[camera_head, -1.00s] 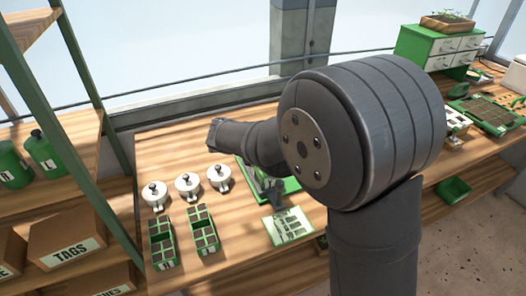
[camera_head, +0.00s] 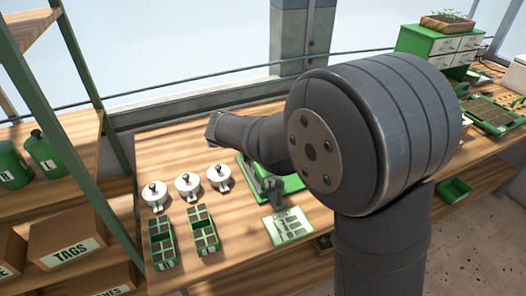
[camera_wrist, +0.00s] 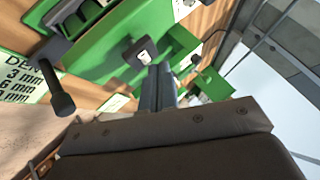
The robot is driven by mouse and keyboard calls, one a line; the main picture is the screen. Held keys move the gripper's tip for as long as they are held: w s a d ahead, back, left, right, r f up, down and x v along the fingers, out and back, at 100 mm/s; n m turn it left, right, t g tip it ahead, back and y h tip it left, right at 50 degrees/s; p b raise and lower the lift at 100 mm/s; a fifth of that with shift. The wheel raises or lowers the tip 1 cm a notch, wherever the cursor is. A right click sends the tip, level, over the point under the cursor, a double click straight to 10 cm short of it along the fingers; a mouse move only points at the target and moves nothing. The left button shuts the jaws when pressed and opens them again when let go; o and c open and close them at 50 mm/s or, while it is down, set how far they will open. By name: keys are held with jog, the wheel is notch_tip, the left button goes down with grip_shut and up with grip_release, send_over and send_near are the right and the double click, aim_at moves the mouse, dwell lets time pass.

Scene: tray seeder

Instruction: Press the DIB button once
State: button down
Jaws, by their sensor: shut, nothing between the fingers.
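The green seeder (camera_head: 292,184) stands on the bench, largely hidden behind my arm in the head view. In the wrist view its green body (camera_wrist: 105,50) fills the upper left. A dark block with a small white label (camera_wrist: 143,54) sits on it; the label is too small to read, so I cannot tell whether this is the DIB button. My gripper (camera_wrist: 158,70) is shut and empty, its fingertips just below that block in the picture; I cannot tell whether they touch it. In the head view my fingertips are not clearly visible.
A black lever with a knob (camera_wrist: 63,103) sticks out left of my fingers. A printed card (camera_head: 288,226) lies in front of the seeder. White lidded pots (camera_head: 188,185) and green cell trays (camera_head: 203,230) stand to the left. Bare bench lies between them and the card.

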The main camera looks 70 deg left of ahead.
jog(key=shift+r, duration=0.15)
jog(key=shift+r, duration=2.5)
jog(key=shift+f, duration=0.1)
notch_tip(320, 180, up, 4)
